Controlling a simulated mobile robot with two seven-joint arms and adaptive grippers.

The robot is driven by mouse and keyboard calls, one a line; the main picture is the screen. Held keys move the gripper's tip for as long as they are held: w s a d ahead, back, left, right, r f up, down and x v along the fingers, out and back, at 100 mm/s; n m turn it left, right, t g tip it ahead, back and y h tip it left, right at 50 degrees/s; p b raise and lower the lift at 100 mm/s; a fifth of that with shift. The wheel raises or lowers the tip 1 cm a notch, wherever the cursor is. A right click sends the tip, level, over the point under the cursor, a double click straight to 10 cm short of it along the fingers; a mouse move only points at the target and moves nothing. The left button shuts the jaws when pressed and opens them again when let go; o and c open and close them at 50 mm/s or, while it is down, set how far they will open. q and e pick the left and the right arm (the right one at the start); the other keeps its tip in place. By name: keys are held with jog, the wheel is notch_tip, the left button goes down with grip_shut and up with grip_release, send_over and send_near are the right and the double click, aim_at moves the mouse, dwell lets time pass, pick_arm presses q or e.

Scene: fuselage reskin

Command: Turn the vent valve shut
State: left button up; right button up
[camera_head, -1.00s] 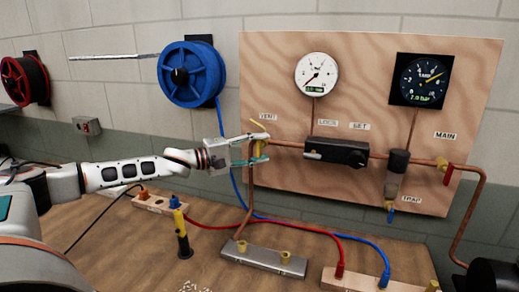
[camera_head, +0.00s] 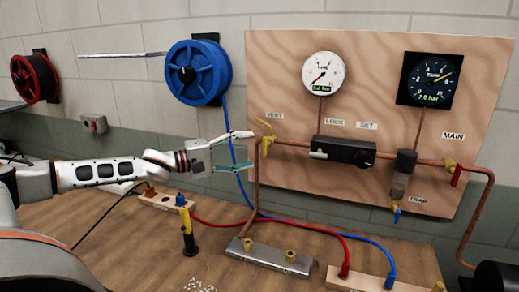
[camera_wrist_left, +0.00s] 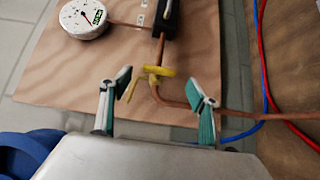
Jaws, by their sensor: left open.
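The vent valve (camera_head: 266,140) is a yellow fitting with a yellow lever, on the copper pipe under the VENT label at the left of the wooden panel. Its lever slants up and to the left in the head view. My left gripper (camera_head: 246,151) is open and empty, just left of the valve, its fingers pointing towards it. In the left wrist view the valve (camera_wrist_left: 156,74) and its lever (camera_wrist_left: 132,89) show ahead, between the spread fingertips of my left gripper (camera_wrist_left: 161,88), apart from them. My right gripper is not in view.
A white gauge (camera_head: 323,73), a black gauge (camera_head: 430,79) and a black LOCK/SET unit (camera_head: 344,151) are on the panel (camera_head: 280,60). A red-handled MAIN valve (camera_head: 456,175) is at right. Below, the bench (camera_head: 130,235) holds hoses and a yellow-black tool (camera_head: 187,232).

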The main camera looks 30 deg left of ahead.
pick_arm(q)
jog(key=v, duration=0.4)
jog(key=shift+s+a, duration=0.2)
jog(key=shift+s, duration=0.15)
dwell(0.3)
